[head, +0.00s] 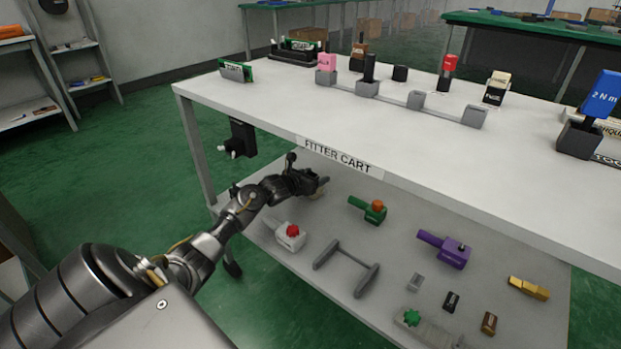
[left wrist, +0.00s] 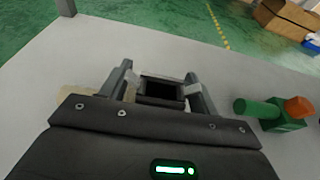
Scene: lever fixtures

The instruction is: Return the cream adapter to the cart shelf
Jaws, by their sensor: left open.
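My left gripper (head: 318,184) reaches over the back left of the cart's lower shelf (head: 335,222). Its two fingers stand apart in the left wrist view (left wrist: 160,82). A dark block with a hollow top (left wrist: 160,92) shows between the fingers; I cannot tell whether they touch it. A cream piece (left wrist: 78,100) lies on the shelf, partly hidden by the gripper body; it may be the cream adapter. In the head view, a cream-topped piece with a black labelled base (head: 497,86) stands on the cart top. My right gripper is out of view.
The cart top (head: 250,100) overhangs the shelf. A green tool with an orange knob (head: 370,210) lies right of the gripper. A light grey tool with a red knob (head: 290,235), a grey H-shaped frame (head: 347,267) and a purple tool (head: 445,249) lie nearer or farther right.

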